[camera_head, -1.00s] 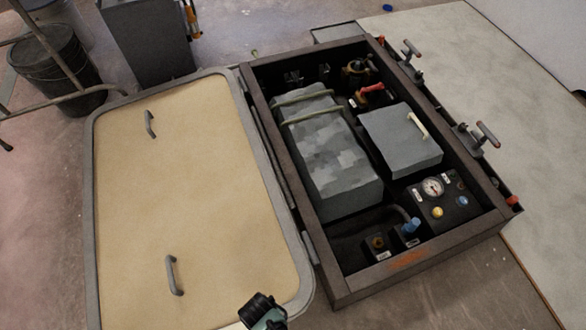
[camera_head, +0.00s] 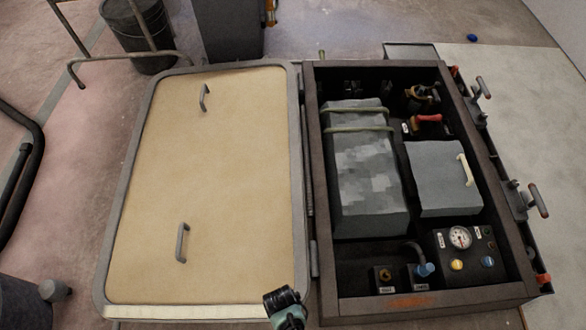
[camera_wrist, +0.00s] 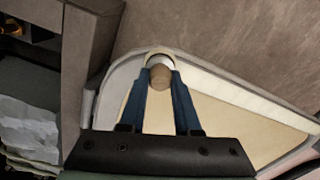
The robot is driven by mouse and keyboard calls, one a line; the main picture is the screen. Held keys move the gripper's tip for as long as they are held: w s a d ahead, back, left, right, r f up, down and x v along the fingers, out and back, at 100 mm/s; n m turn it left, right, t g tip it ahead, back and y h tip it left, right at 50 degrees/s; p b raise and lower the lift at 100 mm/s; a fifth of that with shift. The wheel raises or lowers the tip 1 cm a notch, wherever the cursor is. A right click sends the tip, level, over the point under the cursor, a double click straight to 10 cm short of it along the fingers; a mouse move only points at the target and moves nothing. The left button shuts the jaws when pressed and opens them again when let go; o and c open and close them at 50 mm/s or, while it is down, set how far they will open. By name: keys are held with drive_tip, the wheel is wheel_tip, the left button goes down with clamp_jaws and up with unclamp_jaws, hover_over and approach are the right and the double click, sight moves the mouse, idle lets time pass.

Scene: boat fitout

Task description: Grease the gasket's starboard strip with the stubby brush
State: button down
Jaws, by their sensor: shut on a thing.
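The open hatch lid lies left of the box, its tan inner face (camera_head: 215,160) up. The grey gasket (camera_head: 128,195) runs around the lid's edge; which strip is starboard is not marked. In the wrist view my gripper (camera_wrist: 160,82) has its two blue fingers closed on the stubby brush (camera_wrist: 160,77), whose round brown end shows between the tips. A pale part shows just beyond it; the bristles cannot be made out. Behind the brush is a rounded corner of the lid with the grey gasket (camera_wrist: 112,75). Whether the brush touches it, I cannot tell.
The dark open box (camera_head: 318,180) right of the lid holds a grey strapped bundle (camera_head: 368,185), a grey case (camera_head: 435,185) and a gauge panel (camera_head: 460,240). Two handles (camera_head: 182,243) stand up from the lid. A black bucket (camera_head: 150,45) and metal tubing stand at the back left.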

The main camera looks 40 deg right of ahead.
wheel_tip(320, 180, up, 3)
drive_tip(key=shift+f+p, duration=0.2)
drive_tip(key=shift+p, duration=0.8)
wheel_tip(320, 180, up, 5)
drive_tip(key=p, duration=0.5)
drive_tip(key=shift+r, duration=0.15)
